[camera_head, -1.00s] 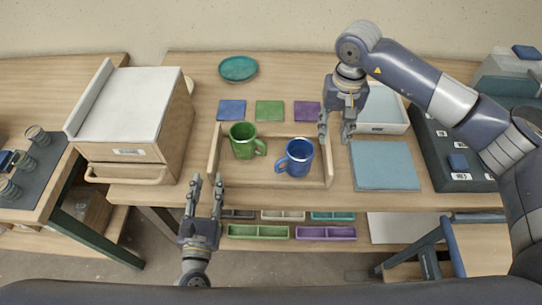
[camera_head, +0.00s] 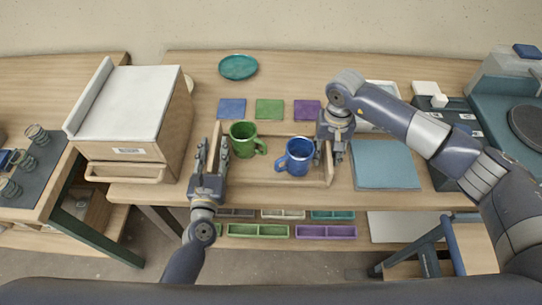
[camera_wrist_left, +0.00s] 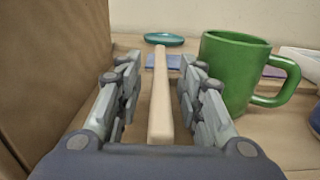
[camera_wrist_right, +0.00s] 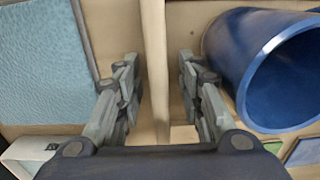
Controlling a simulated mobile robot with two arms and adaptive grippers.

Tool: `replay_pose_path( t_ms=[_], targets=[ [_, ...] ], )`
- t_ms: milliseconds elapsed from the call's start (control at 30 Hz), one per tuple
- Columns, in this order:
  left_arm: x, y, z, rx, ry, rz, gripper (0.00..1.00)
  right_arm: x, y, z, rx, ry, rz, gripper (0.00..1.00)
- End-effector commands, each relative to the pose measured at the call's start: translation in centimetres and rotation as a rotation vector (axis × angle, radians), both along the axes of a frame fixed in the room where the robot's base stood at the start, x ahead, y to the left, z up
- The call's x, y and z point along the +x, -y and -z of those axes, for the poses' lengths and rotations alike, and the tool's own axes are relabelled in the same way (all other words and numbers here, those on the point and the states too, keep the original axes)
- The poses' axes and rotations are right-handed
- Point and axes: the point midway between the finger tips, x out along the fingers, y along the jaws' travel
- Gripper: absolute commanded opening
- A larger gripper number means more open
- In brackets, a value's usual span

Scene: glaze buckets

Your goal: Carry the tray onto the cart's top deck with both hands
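The wooden tray (camera_head: 262,182) lies on the table and holds a green mug (camera_head: 243,140) and a blue mug (camera_head: 299,155). My left gripper (camera_head: 211,148) is open at the tray's left side; in the left wrist view its fingers stand on both sides of the tray's left wall (camera_wrist_left: 160,100), apart from it. My right gripper (camera_head: 330,157) is open at the tray's right side; in the right wrist view its fingers straddle the right wall (camera_wrist_right: 154,60) with gaps. The green mug (camera_wrist_left: 235,70) and blue mug (camera_wrist_right: 270,70) show beside the fingers. I cannot identify the cart's top deck for certain.
A white-topped wooden cabinet (camera_head: 125,105) stands close left of my left gripper. A blue textured mat (camera_head: 385,165) lies right of the tray. Blue, green and purple tiles (camera_head: 270,110) and a teal plate (camera_head: 238,67) lie behind. Several small bins (camera_head: 258,231) sit on a lower shelf.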

Motion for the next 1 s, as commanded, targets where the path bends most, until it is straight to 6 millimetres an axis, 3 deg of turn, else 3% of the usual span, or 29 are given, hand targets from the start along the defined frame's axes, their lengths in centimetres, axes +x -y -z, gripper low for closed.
replay_pose_path(
  t_ms=[133,300,1000],
  targets=[
    [0.0,0.0,0.0,0.0,0.0,0.0,0.35,0.0,0.0,0.0,0.0,0.0,0.0,0.35],
    [0.0,0.0,0.0,0.0,0.0,0.0,0.0,0.0,0.0,0.0,0.001,0.0,0.0,0.0],
    [0.0,0.0,-1.3,0.0,0.004,-0.001,0.0,0.1,0.0,-1.2,0.002,0.002,0.001,0.0]
  ],
)
